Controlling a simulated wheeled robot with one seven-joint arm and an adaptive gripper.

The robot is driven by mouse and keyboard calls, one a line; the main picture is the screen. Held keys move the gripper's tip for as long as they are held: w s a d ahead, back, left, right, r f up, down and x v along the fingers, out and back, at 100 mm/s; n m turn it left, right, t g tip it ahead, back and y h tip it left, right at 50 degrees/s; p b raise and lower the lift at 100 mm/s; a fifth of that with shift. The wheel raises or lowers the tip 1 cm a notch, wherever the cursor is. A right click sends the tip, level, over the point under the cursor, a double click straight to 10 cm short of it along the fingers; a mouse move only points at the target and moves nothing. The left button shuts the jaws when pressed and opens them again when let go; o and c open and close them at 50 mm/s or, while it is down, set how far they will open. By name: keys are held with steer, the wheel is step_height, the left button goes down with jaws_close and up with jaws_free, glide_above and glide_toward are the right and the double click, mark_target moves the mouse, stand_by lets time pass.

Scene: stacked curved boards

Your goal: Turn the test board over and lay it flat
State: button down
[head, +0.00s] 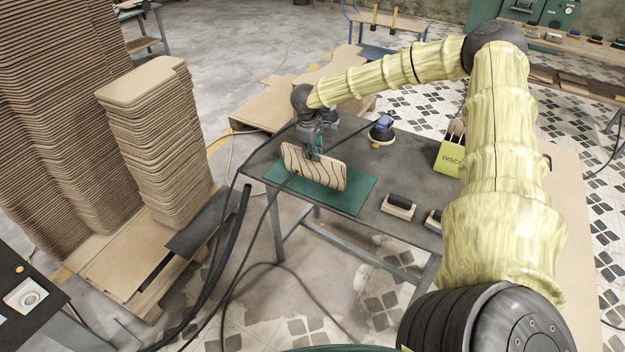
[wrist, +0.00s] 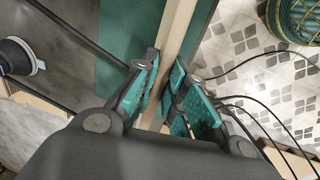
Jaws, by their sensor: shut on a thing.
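The test board (head: 322,171) is a small light wooden board with dark wavy lines on its face. It stands on its long edge, tilted, over the green mat (head: 349,198) on the dark table. My gripper (head: 313,153) is shut on its upper edge, from above. In the wrist view the board (wrist: 178,35) shows edge-on as a pale strip between the green finger pads of my gripper (wrist: 164,95). The green mat (wrist: 118,65) lies below it there. Whether the board's lower edge touches the mat I cannot tell.
A blue-topped sander (head: 382,130) stands behind the mat. Sanding blocks (head: 398,207) lie to the right, near a yellow box marked DISC (head: 451,155). Black cables hang over the table's left edge. Tall stacks of curved boards (head: 158,140) stand at left.

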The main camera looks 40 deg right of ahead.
steer(key=shift+r, duration=0.65)
stand_by(0.7)
steer(key=s+a+r, duration=0.2)
steer(key=a+r, duration=0.6)
steer(key=shift+a+r, duration=0.15)
steer(key=shift+r, duration=0.1)
stand_by(0.7)
steer(key=s+a+r, duration=0.2)
steer(key=a+r, duration=0.6)
steer(key=shift+r, duration=0.25)
stand_by(0.7)
steer(key=shift+s+a, duration=0.1)
steer(key=shift+a, duration=0.05)
steer(key=shift+s+a+r, duration=0.2)
steer(key=shift+a+r, duration=0.7)
steer(key=shift+r, duration=0.05)
steer(key=shift+d, duration=0.1)
